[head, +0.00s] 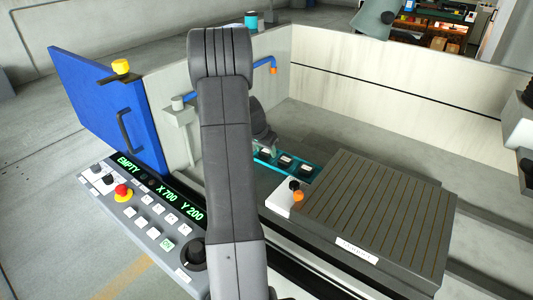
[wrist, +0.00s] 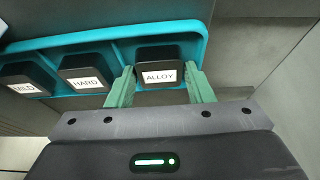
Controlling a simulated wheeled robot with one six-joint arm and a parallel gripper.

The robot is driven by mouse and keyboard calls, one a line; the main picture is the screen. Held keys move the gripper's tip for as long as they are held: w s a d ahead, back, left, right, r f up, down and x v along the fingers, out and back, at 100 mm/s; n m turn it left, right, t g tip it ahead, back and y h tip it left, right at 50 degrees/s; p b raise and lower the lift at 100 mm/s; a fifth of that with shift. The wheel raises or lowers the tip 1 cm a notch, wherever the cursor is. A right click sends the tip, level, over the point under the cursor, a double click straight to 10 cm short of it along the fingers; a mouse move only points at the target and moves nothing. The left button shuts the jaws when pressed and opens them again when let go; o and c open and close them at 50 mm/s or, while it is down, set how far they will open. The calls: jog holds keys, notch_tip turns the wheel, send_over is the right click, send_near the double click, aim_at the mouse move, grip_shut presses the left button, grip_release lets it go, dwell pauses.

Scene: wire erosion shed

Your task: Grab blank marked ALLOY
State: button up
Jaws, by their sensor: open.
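The blank marked ALLOY (wrist: 158,66) is a dark block with a white label, in the right-hand compartment of a teal tray (wrist: 207,30) in the wrist view. My gripper (wrist: 161,80) is open, with its two green fingers on either side of the front of this block. I cannot tell whether the fingers touch it. The block marked HARD (wrist: 84,70) and one whose label seems to read MILD (wrist: 27,76) sit in the compartments to the left. In the head view the tray (head: 318,171) is partly hidden behind my arm, and its labels are too small to read.
A grey slotted table (head: 375,215) stands right of the tray, with a small white block with black and orange knobs (head: 283,197) at its corner. A pale wall (head: 400,90) rises behind. A control panel (head: 150,215) and an open blue door (head: 105,105) are at left.

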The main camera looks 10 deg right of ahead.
jog(key=shift+r, duration=0.1)
jog(key=c, duration=0.9)
